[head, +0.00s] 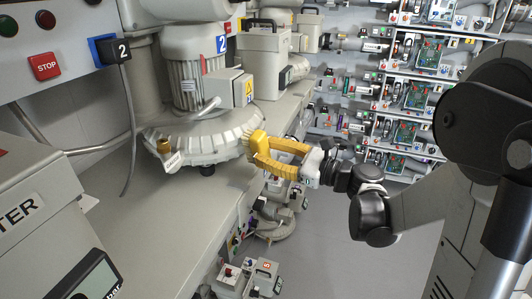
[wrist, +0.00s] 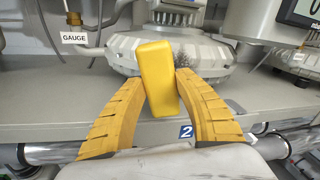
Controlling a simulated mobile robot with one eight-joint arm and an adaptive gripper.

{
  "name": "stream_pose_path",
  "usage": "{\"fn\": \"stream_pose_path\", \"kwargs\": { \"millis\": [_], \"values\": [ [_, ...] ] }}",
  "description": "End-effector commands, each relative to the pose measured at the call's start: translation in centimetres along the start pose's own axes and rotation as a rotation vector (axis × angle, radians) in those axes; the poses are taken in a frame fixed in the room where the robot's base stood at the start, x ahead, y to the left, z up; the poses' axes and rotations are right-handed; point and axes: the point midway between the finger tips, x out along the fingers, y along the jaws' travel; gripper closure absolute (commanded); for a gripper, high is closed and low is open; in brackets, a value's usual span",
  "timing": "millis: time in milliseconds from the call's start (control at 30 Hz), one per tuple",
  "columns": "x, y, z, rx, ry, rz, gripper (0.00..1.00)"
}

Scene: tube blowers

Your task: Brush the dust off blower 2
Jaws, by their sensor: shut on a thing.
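Blower 2 (head: 205,125) stands on the grey bench at the left of the head view, with a grey ribbed motor on a round, ribbed casing. A blue plate marked 2 (head: 221,44) is on its motor. The casing also shows behind the gripper in the wrist view (wrist: 215,55). My gripper (head: 264,147), with yellow fingers, is shut on a yellow block, the brush (wrist: 157,80). The brush is at the right rim of the casing in the head view; I cannot tell whether it touches. Its bristles are mostly hidden.
A GAUGE tag (wrist: 74,38) hangs by the brass fitting at the casing's left. A grey box (head: 263,60) stands behind the blower. A red STOP button (head: 46,66) and a plug marked 2 (head: 114,51) are at left. Shelves (head: 415,95) stand beyond the open floor.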

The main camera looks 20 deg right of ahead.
Motion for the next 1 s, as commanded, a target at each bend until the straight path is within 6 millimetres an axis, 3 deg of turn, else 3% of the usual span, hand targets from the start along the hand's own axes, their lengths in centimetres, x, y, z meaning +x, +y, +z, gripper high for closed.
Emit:
{"fn": "stream_pose_path", "kwargs": {
  "millis": [300,1000],
  "values": [
    [-0.2,-2.8,-0.9,0.0,0.0,-0.001,0.94],
    [0.2,-6.5,-2.0,0.0,0.0,0.0,0.94]
  ]
}}
